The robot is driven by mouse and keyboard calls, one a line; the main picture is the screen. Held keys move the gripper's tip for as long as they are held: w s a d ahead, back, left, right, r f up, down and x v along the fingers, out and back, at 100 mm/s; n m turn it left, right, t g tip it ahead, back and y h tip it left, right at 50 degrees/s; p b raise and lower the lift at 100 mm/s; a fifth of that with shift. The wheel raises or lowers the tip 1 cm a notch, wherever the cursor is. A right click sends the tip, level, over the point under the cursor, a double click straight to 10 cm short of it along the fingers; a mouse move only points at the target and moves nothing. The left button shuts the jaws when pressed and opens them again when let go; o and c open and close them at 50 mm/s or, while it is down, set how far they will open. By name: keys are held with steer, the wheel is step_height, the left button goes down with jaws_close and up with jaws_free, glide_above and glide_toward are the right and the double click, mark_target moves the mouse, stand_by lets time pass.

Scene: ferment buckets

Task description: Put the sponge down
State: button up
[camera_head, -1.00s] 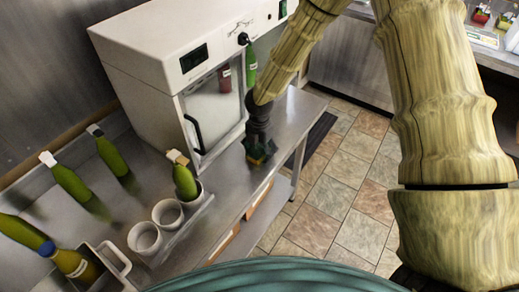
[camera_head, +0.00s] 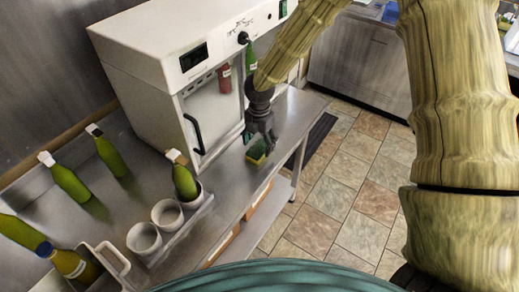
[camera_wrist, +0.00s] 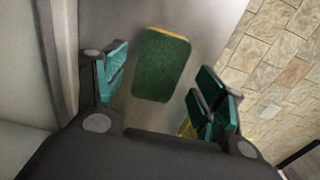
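The sponge (camera_head: 257,151), green with a yellow layer, is on the steel counter (camera_head: 225,168) in front of the white cabinet. In the wrist view the sponge (camera_wrist: 162,65) lies with its green side facing the camera and a yellow edge at its top. My gripper (camera_head: 262,138) is just above and beside the sponge in the head view. In the wrist view my gripper (camera_wrist: 163,88) is open, its teal finger pads wide apart. The sponge shows between and beyond them, with clear gaps on both sides.
The white cabinet (camera_head: 150,60) with a glass door stands behind. Green bottles (camera_head: 68,181) and white cups (camera_head: 145,239) occupy the counter's left part; one bottle (camera_head: 184,180) stands in a cup. The counter's front edge runs close to the sponge, with tiled floor (camera_head: 340,190) beyond.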

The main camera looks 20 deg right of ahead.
mark_target(260, 148)
step_height(260, 148, up, 8)
steer(key=b, duration=0.1)
steer(key=shift+r+b, duration=0.2)
steer(key=shift+b, duration=0.1)
steer(key=shift+s+f, duration=0.1)
stand_by(0.5)
